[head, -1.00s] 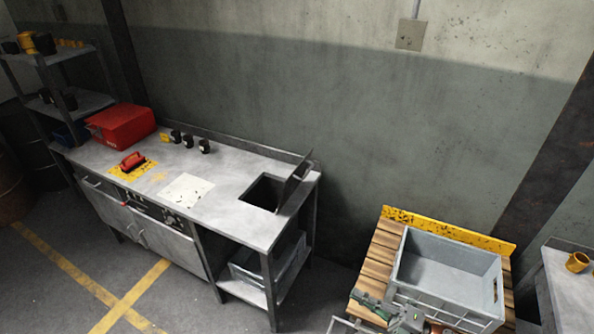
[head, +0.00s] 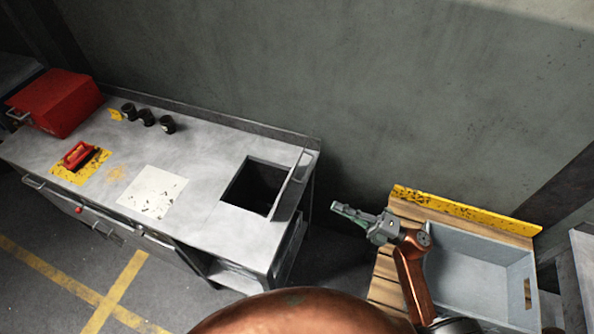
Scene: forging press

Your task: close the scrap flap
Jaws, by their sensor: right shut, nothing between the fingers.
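The scrap flap (head: 290,187) stands raised at the right edge of a dark square opening (head: 250,187) in the grey workbench top (head: 215,155). It shows nearly edge-on, and the opening is uncovered. My right gripper (head: 336,208) is to the right of the flap, past the bench end. Its fingers are together, point left toward the bench, and hold nothing. It appears apart from the flap. My left gripper is out of view.
A grey crate (head: 478,236) stands on a wooden pallet (head: 386,275) with a yellow edge board (head: 465,210) at right. A red box (head: 57,103), black knobs (head: 147,117), a red handle (head: 78,155) and a white sheet (head: 152,192) are on the bench.

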